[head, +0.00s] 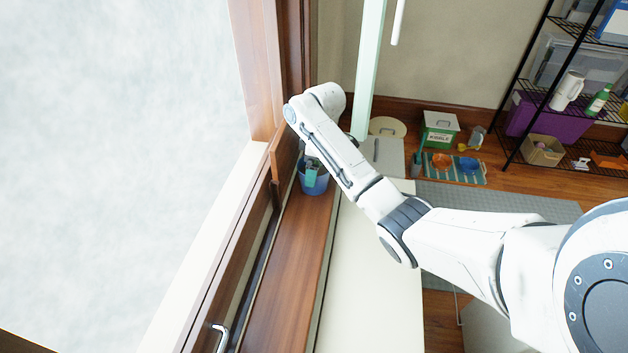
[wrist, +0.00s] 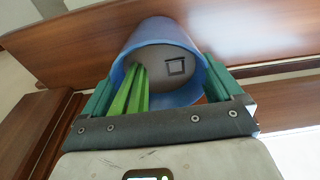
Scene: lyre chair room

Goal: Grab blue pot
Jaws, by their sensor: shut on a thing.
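The blue pot (head: 318,186) is at the wooden window sill, below the end of my arm in the head view. In the wrist view the blue pot (wrist: 152,32) shows with its open mouth towards me, a grey inside and a small dark square mark. My gripper (wrist: 161,80) is shut on the pot, with one teal finger at each side. Bright green strips (wrist: 128,92) reach into the mouth; I cannot tell what they are. In the head view my gripper (head: 312,172) is partly hidden by my wrist. I cannot tell whether the pot touches the sill.
The window frame (head: 262,70) stands close to the left of the pot. The sill (head: 287,270) is clear towards the front. A pale green upright post (head: 369,65) stands just beyond my wrist. A shelf rack (head: 535,85), a bin (head: 440,130) and small bowls are farther right.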

